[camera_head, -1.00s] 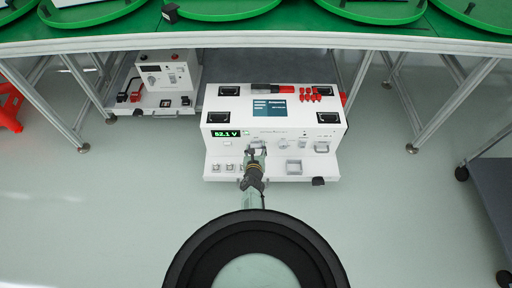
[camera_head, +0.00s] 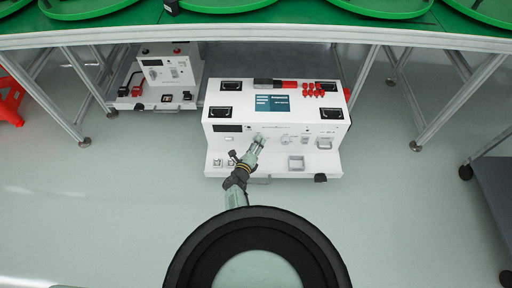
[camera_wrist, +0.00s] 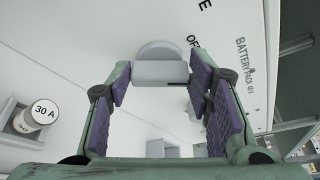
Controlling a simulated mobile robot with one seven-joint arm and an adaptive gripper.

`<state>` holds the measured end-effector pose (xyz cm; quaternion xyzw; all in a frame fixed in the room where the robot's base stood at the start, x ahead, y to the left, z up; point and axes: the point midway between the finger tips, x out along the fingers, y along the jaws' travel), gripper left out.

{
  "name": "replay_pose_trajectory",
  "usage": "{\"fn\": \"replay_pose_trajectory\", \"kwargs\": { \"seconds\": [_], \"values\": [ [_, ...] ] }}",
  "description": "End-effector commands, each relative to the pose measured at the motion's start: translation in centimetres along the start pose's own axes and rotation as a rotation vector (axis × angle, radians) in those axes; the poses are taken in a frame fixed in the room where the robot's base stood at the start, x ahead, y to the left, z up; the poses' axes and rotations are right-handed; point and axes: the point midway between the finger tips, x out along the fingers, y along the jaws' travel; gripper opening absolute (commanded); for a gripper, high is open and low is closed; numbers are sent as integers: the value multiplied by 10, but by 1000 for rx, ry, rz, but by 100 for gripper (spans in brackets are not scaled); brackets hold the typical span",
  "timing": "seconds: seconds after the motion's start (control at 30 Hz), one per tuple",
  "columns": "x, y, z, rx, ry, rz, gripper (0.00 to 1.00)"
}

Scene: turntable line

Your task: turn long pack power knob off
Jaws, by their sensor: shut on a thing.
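The long battery pack (camera_head: 215,146) is a wide white box on the floor in front of the bench. Its small voltage display (camera_head: 227,128) at the front left is dark. In the wrist view a grey power knob (camera_wrist: 160,70) stands out of the white panel (camera_wrist: 100,30), beside part of a label beginning "OF". My gripper (camera_head: 259,139) reaches the pack's front face, right of the display. In the wrist view its purple-padded fingers (camera_wrist: 163,85) are on both sides of the knob and shut on it. In the head view my gripper covers the knob.
A shorter white pack (camera_head: 155,100) stands to the left under the green-topped bench (camera_head: 300,22). Bench legs (camera_head: 385,85) stand on both sides. A dark cart (camera_head: 492,190) is at the right. The floor (camera_head: 420,225) in front is clear.

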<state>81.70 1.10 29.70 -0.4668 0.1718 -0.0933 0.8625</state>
Motion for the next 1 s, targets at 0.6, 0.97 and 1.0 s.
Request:
{"fn": "replay_pose_trajectory", "kwargs": {
  "seconds": [0.6,0.97,1.0],
  "values": [
    [1,10,-4,-450,-1,-186,19],
    [1,9,-2,-542,-1,-224,19],
    [1,8,-2,-546,-1,-225,19]
  ]
}}
